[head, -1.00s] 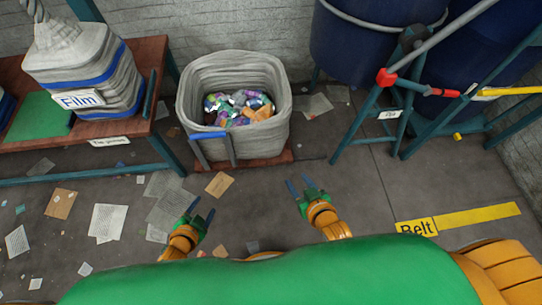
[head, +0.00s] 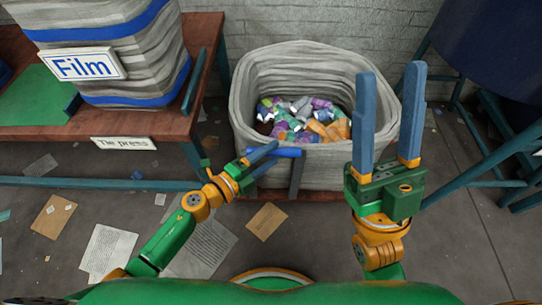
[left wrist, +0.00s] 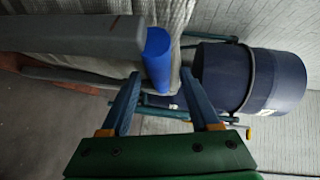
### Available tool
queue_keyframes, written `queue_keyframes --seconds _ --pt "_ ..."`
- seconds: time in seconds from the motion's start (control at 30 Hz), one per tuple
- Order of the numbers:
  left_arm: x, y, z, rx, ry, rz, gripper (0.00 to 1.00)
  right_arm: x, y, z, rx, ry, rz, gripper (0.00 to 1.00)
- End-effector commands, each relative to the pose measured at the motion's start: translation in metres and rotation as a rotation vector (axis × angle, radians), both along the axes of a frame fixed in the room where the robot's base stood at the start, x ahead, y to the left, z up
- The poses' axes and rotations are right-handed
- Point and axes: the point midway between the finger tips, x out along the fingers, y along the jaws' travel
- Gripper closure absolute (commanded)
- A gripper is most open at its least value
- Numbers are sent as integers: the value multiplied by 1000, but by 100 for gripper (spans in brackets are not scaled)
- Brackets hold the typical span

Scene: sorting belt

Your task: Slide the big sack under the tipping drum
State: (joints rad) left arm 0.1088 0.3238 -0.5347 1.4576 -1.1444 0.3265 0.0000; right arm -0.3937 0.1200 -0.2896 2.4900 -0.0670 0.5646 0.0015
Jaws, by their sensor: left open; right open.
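My left gripper (head: 262,154) is open at the handle's left end. In the left wrist view, the handle (left wrist: 158,60) shows between and just beyond the fingertips (left wrist: 162,82); contact cannot be told. My right gripper (head: 389,72) is open, raised in front of the sack's right side, fingers pointing up in the picture. A dark blue drum (head: 500,45) shows partly at the upper right and in the left wrist view (left wrist: 265,78).
A brown bench (head: 190,125) at left holds a wrapped stack labelled Film (head: 140,62) and a green plate (head: 35,100). Teal frame legs (head: 478,160) stand at right below the drum. Papers (head: 107,250) litter the floor. Floor right of the sack looks mostly clear.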

Motion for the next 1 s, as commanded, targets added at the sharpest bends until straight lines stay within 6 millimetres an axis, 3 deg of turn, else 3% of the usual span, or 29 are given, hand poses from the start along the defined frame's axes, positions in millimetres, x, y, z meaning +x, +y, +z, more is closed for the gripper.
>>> queue_keyframes --seconds 0.13,0.37,0.5,0.6,1.0 --pt "4 -4 -1 1 1 0 38 -10 -1 4 14 -54 6 50" --pt "4 -4 -1 0 1 1 41 -10 -2 4 15 -57 6 50" --pt "4 -4 -1 0 1 1 79 -10 -1 4 14 -56 6 50" --pt "4 -4 -1 0 1 1 100 -10 -1 4 14 -55 6 50" --pt "4 -4 -2 1 2 2 100 -10 -1 3 14 -53 6 50"
